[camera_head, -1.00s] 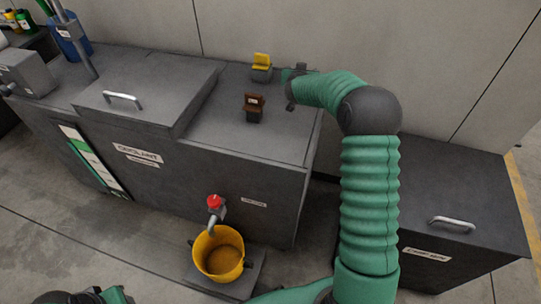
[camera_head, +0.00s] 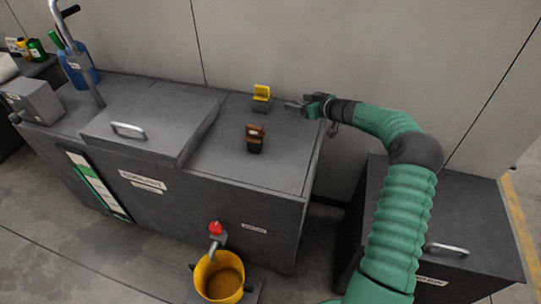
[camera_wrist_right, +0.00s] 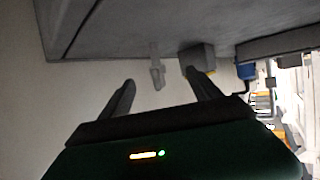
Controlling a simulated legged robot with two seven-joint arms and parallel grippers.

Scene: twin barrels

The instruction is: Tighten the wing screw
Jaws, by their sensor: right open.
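My right gripper (camera_head: 293,105) is open and empty over the back right of the dark grey tank (camera_head: 255,205), to the right of a yellow-topped fitting (camera_head: 262,91). In the right wrist view, its two fingers (camera_wrist_right: 158,78) are spread. A small pale grey piece (camera_wrist_right: 156,66) shows between and beyond the fingertips, apart from them. It may be the wing screw, but I cannot tell for sure. A grey block (camera_wrist_right: 198,57) with a yellow edge is beside the right-hand finger in that view. No wing screw is clear in the head view. My left gripper is out of view.
A brown fitting (camera_head: 255,132) stands on the tank top, in front of the yellow one. A raised lid (camera_head: 155,120) lies to its left. A wall rises close behind. A red-handled tap (camera_head: 216,229) sits above a yellow bucket (camera_head: 222,280). A lower bin (camera_head: 455,225) is at right.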

